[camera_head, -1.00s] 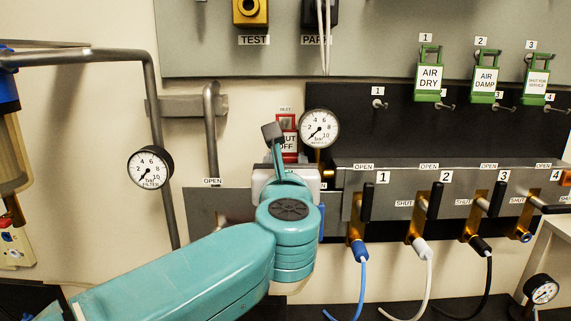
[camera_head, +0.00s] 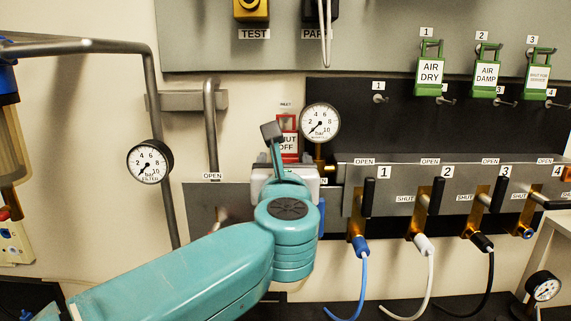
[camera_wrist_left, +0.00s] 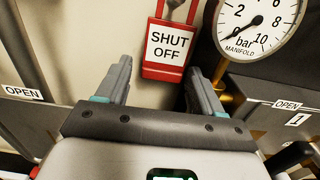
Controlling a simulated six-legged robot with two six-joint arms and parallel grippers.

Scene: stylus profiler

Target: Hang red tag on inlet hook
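The red tag (camera_head: 289,146), reading SHUT OFF, is upright against the wall under the small INLET label, left of the manifold gauge. In the left wrist view the red tag (camera_wrist_left: 164,72) is just beyond the fingertips, and a grey piece shows within its upper frame. Whether that piece is the inlet hook, I cannot tell. My left gripper (camera_wrist_left: 159,66) is open, with its two fingers wide apart and nothing between them. In the head view my left wrist hides most of the gripper and the tag's lower edge.
The manifold gauge (camera_head: 320,122) is close right of the tag. A grey manifold (camera_head: 400,177) with several valve handles and hoses runs right. Green tags (camera_head: 430,72) hang on the upper right. A grey pipe (camera_head: 211,125) stands to the left.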

